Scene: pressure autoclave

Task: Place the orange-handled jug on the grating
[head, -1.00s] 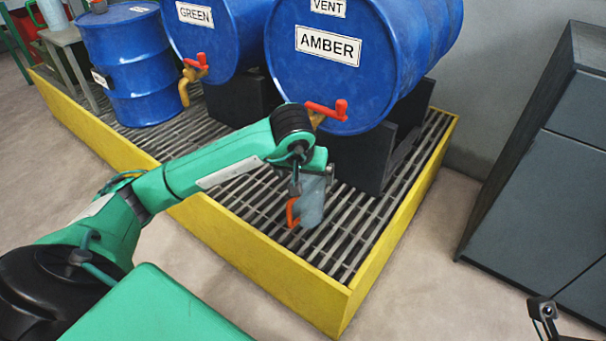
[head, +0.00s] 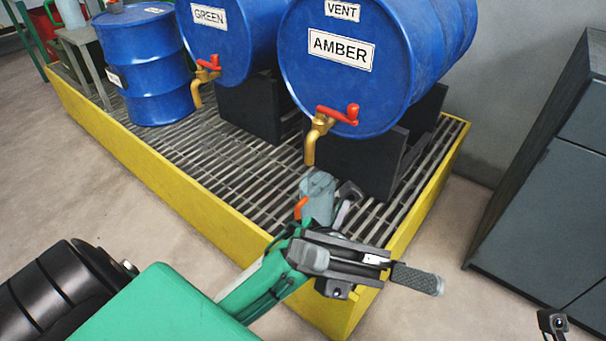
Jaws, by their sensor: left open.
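The orange-handled jug (head: 318,194) is translucent grey-blue and appears to stand upright on the slatted grating (head: 240,158), in front of the AMBER drum's brass tap. Its orange handle (head: 301,208) faces left. My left gripper (head: 388,236) is open and empty, on the near right side of the jug, with its fingers spread apart. It hides the jug's lower part, so I cannot tell whether one finger still touches it. A small dark part of my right gripper (head: 551,322) shows at the bottom right corner; its fingers cannot be made out.
The AMBER drum (head: 385,95) and GREEN drum (head: 225,55) lie on black cradles, with red-handled taps. Another blue drum (head: 145,75) stands at left. A yellow rim (head: 150,165) surrounds the grating. A grey cabinet (head: 550,190) stands right. Bare grating lies left of the jug.

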